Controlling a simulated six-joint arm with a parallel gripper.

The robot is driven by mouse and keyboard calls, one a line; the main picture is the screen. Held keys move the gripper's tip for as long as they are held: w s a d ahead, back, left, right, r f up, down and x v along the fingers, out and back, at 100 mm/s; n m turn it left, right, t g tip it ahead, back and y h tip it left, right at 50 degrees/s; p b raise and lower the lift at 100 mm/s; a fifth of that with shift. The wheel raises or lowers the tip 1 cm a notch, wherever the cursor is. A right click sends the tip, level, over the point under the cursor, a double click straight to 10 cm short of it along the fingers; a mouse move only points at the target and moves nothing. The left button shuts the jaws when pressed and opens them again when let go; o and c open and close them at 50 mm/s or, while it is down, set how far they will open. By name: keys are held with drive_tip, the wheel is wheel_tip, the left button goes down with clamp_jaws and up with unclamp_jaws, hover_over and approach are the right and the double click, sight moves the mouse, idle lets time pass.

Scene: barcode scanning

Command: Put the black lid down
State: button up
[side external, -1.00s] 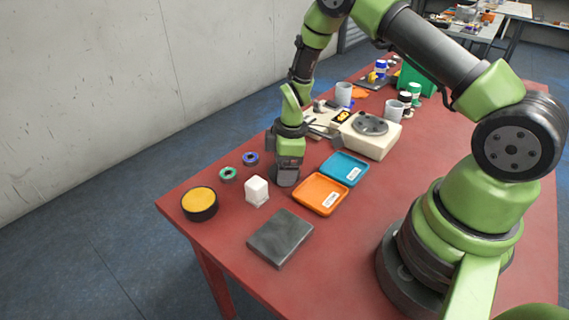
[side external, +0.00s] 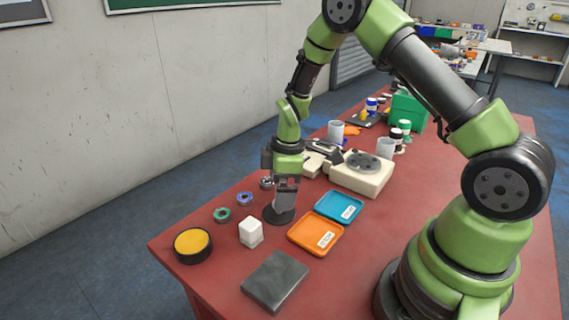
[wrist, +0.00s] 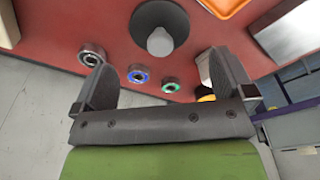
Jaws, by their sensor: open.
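The black lid (side external: 279,216) is a dark round disc with a pale upright knob in its middle. It lies flat on the red table, left of the orange tray. In the wrist view, the lid (wrist: 178,18) shows at the top centre, knob towards me. My gripper (side external: 287,183) is above the lid, pointing down. In the wrist view, my gripper (wrist: 163,66) has its two fingers wide apart with nothing held between them. The knob appears beyond the fingertips, apart from both.
An orange tray (side external: 297,232) and a blue tray (side external: 324,205) lie right of the lid. A white cube (side external: 251,232), green ring (side external: 222,214), blue ring (side external: 244,198) and a black-and-yellow round tub (side external: 193,245) are to the left. A dark slab (side external: 274,281) lies in front; a scale (side external: 362,173) stands behind.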

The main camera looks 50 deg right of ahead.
drive_tip(key=s+a+r+m+t, duration=0.1)
drive_tip(key=s+a+r+m, duration=0.15)
drive_tip(key=r, duration=0.75)
drive_tip(key=s+a+r+m+t, duration=0.1)
drive_tip(key=s+r+m+t, duration=0.2)
drive_tip(key=r, duration=0.7)
drive_tip(key=s+a+r+m+t, duration=0.1)
drive_tip(key=s+r+m, duration=0.1)
drive_tip(key=s, duration=0.5)
drive_tip(key=s+a+r+m+t+y, duration=0.1)
drive_tip(key=s+a+r+m, duration=0.1)
drive_tip(key=s+m, duration=0.3)
drive_tip(key=shift+s+a+r, duration=0.3)
drive_tip(key=shift+s+r, duration=0.45)
drive_tip(key=shift+s, duration=0.15)
